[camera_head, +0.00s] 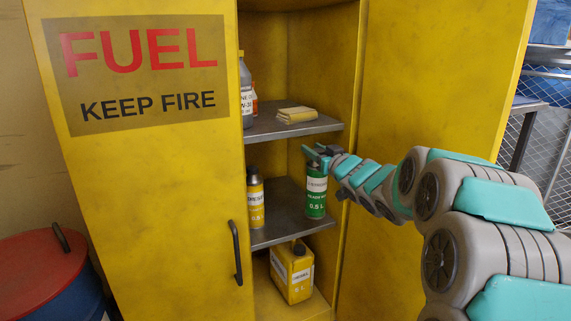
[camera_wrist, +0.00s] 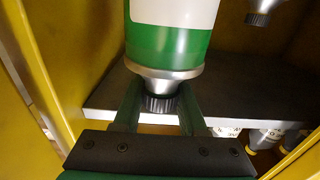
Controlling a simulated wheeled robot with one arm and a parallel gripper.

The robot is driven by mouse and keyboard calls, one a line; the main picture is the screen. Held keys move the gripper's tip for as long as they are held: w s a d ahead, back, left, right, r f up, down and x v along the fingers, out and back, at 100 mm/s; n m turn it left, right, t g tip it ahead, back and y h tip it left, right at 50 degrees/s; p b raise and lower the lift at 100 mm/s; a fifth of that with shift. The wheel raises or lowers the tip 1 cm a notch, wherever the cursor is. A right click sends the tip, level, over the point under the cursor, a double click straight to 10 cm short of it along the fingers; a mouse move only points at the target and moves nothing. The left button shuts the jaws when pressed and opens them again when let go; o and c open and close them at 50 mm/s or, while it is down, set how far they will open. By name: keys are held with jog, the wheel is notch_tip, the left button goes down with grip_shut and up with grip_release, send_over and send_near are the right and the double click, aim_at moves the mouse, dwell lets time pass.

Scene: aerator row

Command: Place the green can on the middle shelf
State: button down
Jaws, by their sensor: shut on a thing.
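The green can (camera_head: 316,193) has a white label band and stands upright at the right side of the middle shelf (camera_head: 284,232) in the head view. I cannot tell whether its base touches the shelf. My gripper (camera_head: 319,154) is shut on the can's narrow top, reaching in from the right. The can's base is outside the wrist view.
A yellow can (camera_head: 255,200) stands at the left of the middle shelf, with a gap between the cans. The upper shelf (camera_head: 290,128) holds a grey bottle (camera_head: 245,90) and a folded yellow cloth (camera_head: 297,115). A yellow canister (camera_head: 293,273) stands below. Cabinet doors (camera_head: 145,180) flank the opening.

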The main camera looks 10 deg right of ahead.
aim_at(312, 172)
jog(key=x, duration=1.1)
notch_tip(312, 172, down, 7)
jog(key=w, duration=0.1)
jog(key=shift+w+a, duration=0.2)
jog(key=shift+a, duration=0.05)
jog(key=shift+f, duration=0.25)
jog(key=shift+c, duration=2.3)
grip_release()
jog(key=v, duration=0.6)
jog(key=b+v, duration=0.1)
jog(key=v, duration=0.5)
jog(key=shift+r, duration=0.2)
